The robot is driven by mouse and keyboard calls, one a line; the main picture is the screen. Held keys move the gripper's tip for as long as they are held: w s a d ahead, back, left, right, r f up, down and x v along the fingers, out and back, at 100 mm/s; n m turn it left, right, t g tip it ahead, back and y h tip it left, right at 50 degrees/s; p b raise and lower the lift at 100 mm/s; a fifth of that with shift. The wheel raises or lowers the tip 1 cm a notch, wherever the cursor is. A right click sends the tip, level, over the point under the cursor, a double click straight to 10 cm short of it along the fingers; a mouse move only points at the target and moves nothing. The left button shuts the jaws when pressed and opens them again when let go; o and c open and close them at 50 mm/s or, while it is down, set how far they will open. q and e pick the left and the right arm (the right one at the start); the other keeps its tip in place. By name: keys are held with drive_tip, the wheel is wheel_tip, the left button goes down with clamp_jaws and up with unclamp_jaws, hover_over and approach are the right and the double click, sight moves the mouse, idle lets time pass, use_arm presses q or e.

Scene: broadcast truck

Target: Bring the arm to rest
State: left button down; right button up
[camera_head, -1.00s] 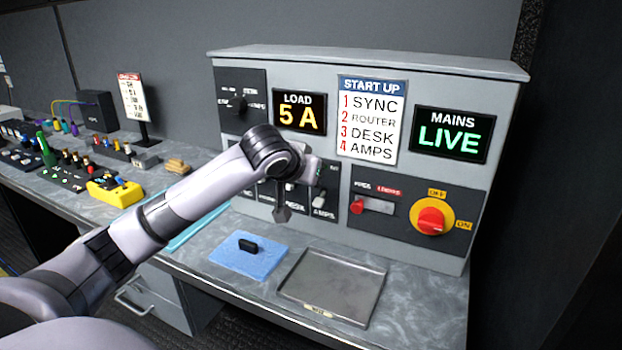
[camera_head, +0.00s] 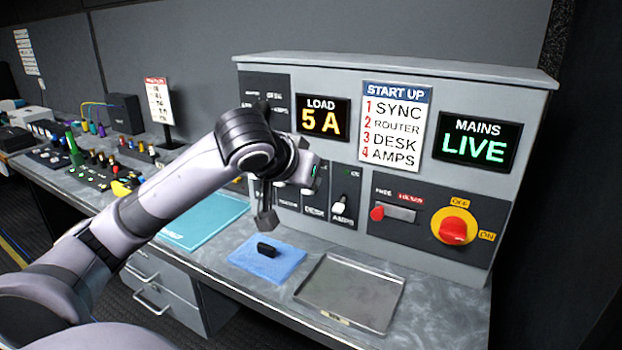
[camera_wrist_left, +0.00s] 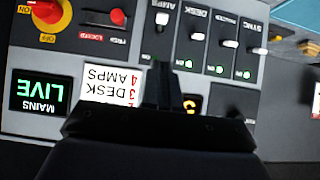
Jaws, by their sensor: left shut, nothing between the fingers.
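My left arm comes in from the left in the head view, and its gripper (camera_head: 267,222) points down in front of the power panel (camera_head: 345,75). The gripper's fingers are shut with nothing between them. In the left wrist view the shut fingers (camera_wrist_left: 162,85) stand before the upside-down panel, below the AMPS switch (camera_wrist_left: 162,20) as pictured. The fingers appear apart from the switches. In the head view the wrist hides some of the breaker switches; the AMPS switch (camera_head: 341,200) shows to its right. My right gripper is not in view.
A blue pad (camera_head: 240,262) with a black object (camera_head: 267,250) lies on the bench, beside an empty metal tray (camera_head: 390,295). A teal mat (camera_head: 205,222) lies left. The red rotary switch (camera_head: 453,230) is right. LOAD reads 5 A; MAINS reads LIVE.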

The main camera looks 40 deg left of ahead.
use_arm(q)
drive_tip(key=shift+f, duration=0.1)
idle(0.3)
drive_tip(key=s+d+f+m+g+h, duration=0.15)
drive_tip(key=s+d+f, duration=0.3)
drive_tip(key=f, duration=0.55)
drive_tip(key=s+d+f+m+g+h, duration=0.1)
drive_tip(key=s+d+f+m+g, duration=0.15)
drive_tip(key=d+f, duration=0.55)
drive_tip(key=s+d+f+g, duration=0.3)
drive_tip(key=s+f, duration=1)
drive_tip(key=s, duration=0.4)
drive_tip(key=w+d+f+m+t+h, duration=0.1)
drive_tip(key=w+d+f+t+h, duration=0.1)
drive_tip(key=w+f+t, duration=0.5)
drive_tip(key=shift+d+f, duration=0.3)
drive_tip(key=shift+f, duration=0.35)
drive_tip(key=c, duration=1.8)
unclamp_jaws()
drive_tip(key=shift+w, duration=0.1)
